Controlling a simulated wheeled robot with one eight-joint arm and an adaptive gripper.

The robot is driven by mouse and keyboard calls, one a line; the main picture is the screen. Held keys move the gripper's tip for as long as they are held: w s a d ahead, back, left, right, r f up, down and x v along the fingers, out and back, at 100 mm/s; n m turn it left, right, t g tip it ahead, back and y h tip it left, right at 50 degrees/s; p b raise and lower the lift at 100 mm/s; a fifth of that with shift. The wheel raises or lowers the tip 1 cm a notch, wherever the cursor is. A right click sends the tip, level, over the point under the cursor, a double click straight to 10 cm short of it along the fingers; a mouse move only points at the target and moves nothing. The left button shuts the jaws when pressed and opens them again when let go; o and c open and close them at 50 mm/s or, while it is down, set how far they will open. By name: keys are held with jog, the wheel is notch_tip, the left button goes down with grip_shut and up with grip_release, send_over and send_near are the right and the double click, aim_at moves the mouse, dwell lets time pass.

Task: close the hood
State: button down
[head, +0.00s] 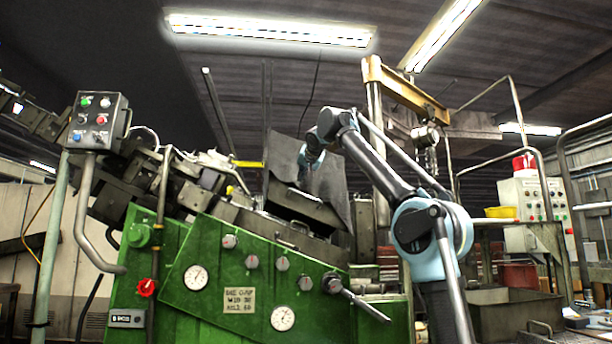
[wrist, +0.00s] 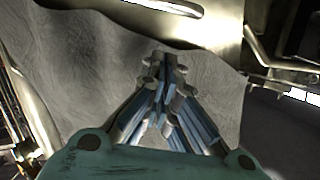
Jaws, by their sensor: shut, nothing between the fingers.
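The hood (head: 335,188) is a dark grey sheet standing raised and tilted over the green bolt former (head: 190,310). My arm reaches over from the right, and my gripper (head: 302,170) is in front of the hood's upper part. In the wrist view my gripper (wrist: 165,65) has its fingers together, empty, pointing at the wavy grey face of the hood (wrist: 90,75). I cannot tell whether the fingertips touch the sheet.
A control box (head: 97,122) on a post stands at the left. A grey cabinet (head: 525,200) and a yellow tray (head: 500,211) are at the right. A lever (head: 355,298) sticks out from the machine's front.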

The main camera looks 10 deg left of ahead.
jog(key=shift+s+a+f, duration=0.2)
jog(key=shift+a+f, duration=0.1)
jog(key=shift+f, duration=0.45)
jog(key=shift+s+a+f, duration=0.15)
jog(key=shift+a+f, duration=0.1)
jog(key=shift+f, duration=0.5)
jog(key=shift+d, duration=0.1)
